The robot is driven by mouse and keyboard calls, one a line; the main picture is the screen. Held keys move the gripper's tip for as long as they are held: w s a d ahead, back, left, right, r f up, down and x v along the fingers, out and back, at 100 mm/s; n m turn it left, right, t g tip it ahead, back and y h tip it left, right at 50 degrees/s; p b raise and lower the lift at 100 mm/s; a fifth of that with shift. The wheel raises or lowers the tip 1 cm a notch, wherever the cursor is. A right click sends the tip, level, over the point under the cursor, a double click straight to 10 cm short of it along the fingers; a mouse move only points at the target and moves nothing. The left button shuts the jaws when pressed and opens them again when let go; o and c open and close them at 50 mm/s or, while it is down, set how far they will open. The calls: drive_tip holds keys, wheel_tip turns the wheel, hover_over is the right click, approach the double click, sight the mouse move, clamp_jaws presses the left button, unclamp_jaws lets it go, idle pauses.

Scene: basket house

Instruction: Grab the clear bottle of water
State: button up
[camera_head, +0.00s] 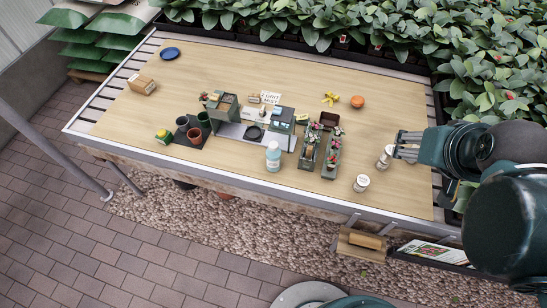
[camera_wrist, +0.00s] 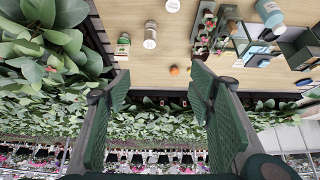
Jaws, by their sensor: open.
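A clear, pale-blue bottle with a white cap (camera_head: 273,157) stands upright near the front edge of the wooden table, left of the planters. In the wrist view the bottle (camera_wrist: 270,12) is at the top right, cut by the frame edge. My gripper (camera_head: 400,145) is at the table's right end, well to the right of the bottle. Its two green finger pads are spread apart and empty in the wrist view (camera_wrist: 160,85).
A small white-lidded jar (camera_head: 385,157) is close to my gripper, and another jar (camera_head: 361,183) stands toward the front edge. Planters with small plants (camera_head: 331,155) stand between gripper and bottle. An orange item (camera_head: 357,101) lies behind. Leafy plants line the back.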

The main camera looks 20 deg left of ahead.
wheel_tip(320, 180, up, 4)
drive_tip(key=n+g+b, duration=0.3)
drive_tip(key=n+g, duration=0.4)
drive_tip(key=n, duration=1.1)
hover_over(273, 154)
drive_tip(key=w, duration=0.2)
drive_tip(key=f, duration=3.3)
drive_tip(key=shift+w+a+f, duration=0.15)
drive_tip(key=shift+a, duration=0.1)
drive_tip(key=shift+f, duration=0.3)
drive_tip(key=shift+f+b, duration=0.4)
drive_tip(key=shift+f, duration=0.85)
drive_tip(key=shift+f, duration=0.15)
